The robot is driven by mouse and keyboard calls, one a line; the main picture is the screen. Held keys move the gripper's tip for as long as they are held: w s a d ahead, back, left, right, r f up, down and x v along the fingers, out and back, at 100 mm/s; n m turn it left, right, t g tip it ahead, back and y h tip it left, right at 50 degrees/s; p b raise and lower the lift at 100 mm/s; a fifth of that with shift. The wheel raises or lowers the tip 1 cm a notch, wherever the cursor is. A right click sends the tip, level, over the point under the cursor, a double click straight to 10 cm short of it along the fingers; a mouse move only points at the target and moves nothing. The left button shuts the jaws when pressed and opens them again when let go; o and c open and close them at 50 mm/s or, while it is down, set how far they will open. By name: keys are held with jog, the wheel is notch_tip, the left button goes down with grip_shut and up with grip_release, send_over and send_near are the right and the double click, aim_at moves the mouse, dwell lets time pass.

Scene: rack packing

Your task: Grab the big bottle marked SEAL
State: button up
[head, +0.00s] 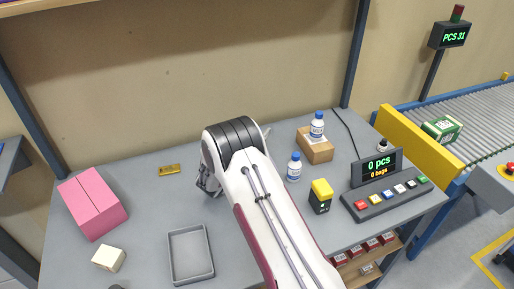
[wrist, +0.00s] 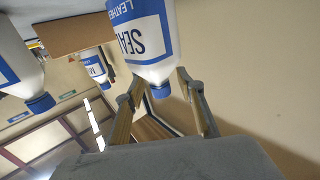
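The SEAL bottle (wrist: 145,42), white with a blue label and blue cap, shows upside down in the wrist view. It is at the fingertips of my gripper (wrist: 160,80), whose two fingers stand apart, one on each side of its cap end. I cannot tell whether they touch it. In the head view my arm hides this bottle and most of my gripper.
A similar bottle (head: 294,168) stands right of my arm. A yellow-topped device (head: 320,197), pink box (head: 92,204), grey tray (head: 191,281) and small cream box (head: 108,258) are also on the table.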

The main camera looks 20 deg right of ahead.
grip_shut()
jog(key=shift+r, duration=0.15)
jog(key=shift+r, duration=4.9)
